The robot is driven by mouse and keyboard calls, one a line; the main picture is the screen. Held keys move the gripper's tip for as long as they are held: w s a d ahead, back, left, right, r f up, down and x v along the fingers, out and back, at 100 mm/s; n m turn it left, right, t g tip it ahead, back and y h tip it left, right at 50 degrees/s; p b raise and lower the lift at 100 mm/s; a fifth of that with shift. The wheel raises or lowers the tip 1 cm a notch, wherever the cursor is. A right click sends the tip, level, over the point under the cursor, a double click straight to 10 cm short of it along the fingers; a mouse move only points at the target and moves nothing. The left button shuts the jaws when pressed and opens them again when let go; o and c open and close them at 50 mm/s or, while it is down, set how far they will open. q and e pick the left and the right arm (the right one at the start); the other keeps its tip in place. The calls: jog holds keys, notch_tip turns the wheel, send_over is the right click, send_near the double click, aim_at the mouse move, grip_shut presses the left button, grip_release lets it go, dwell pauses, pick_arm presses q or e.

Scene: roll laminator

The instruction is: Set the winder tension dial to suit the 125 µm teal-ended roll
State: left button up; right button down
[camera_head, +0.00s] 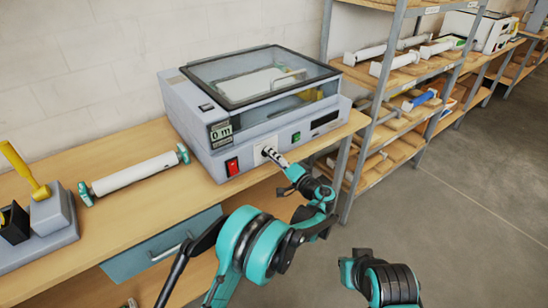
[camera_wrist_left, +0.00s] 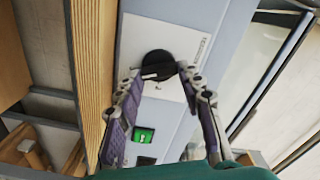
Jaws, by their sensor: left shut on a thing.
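The grey laminator (camera_head: 205,135) stands on the wooden bench, its clear lid down. My left gripper (camera_head: 268,153) reaches its front panel from the right. In the left wrist view, the black round tension dial (camera_wrist_left: 158,64) sits on a white plate with small print, and a pale mark shows on its lower part. My left gripper's two fingers (camera_wrist_left: 160,73) are shut on the dial, one on each side. The scale cannot be read. The white roll with teal ends (camera_head: 135,173) lies on the bench left of the machine.
A grey stand with a yellow-handled tool (camera_head: 42,192) is at the left. Metal shelving (camera_head: 366,110) with rolls stands close right. Part of my right arm shows low right.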

pick_arm(q)
jog(key=shift+m, duration=0.6)
jog(key=o, duration=1.2)
jog(key=shift+c, duration=0.2)
jog(key=v, duration=0.7)
jog(key=shift+s, duration=0.2)
